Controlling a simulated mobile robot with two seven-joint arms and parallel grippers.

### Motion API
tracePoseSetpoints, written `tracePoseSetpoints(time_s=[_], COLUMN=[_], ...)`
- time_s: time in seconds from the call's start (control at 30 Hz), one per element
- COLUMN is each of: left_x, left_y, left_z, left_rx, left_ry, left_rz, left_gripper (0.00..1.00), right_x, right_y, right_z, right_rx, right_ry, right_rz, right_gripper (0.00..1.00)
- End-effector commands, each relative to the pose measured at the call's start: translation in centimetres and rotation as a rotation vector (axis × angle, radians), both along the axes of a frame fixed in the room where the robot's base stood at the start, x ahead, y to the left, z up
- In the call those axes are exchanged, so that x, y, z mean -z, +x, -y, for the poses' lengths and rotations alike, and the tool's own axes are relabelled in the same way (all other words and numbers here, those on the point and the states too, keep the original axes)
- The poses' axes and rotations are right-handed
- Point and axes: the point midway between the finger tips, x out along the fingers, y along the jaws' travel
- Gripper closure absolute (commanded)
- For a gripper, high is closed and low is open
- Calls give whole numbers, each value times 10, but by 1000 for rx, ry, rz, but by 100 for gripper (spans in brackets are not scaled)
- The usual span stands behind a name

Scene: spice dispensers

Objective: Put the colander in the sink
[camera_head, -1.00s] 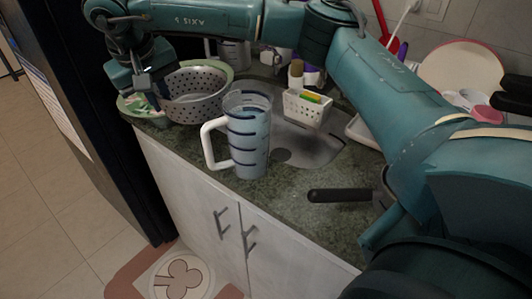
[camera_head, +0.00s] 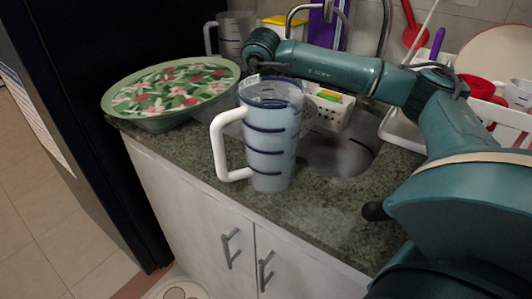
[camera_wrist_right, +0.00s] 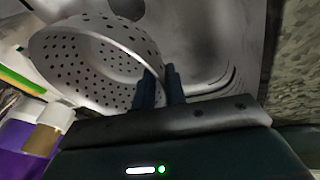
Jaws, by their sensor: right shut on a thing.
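The colander (camera_wrist_right: 75,48), a grey metal bowl full of small holes, shows in the right wrist view. My right gripper (camera_wrist_right: 160,76) is shut on its rim there. The steel sink (camera_wrist_right: 218,35) lies beneath and beside the colander in that view; whether the colander touches its floor I cannot tell. In the head view the sink (camera_head: 345,155) shows right of the pitcher. My right gripper and most of the colander are hidden behind the pitcher there. My left gripper is not in view.
A tall striped pitcher (camera_head: 270,140) stands at the counter's front edge. A floral bowl (camera_head: 170,92) stands at the left. A black handle (camera_head: 375,211) lies at the counter's front right.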

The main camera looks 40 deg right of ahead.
Motion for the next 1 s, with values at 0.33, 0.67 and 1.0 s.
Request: tracePoseSetpoints(time_s=[0.33,0.67,1.0], left_x=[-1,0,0], left_y=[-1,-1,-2], left_z=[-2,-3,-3], left_rx=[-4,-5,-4], left_ry=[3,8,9], left_rz=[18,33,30], left_gripper=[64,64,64], right_x=[46,92,95], right_y=[0,0,0], right_z=[0,0,0], right_rx=[1,2,1], right_ry=[-1,0,0], right_rz=[1,1,2], right_gripper=[100,100,100])
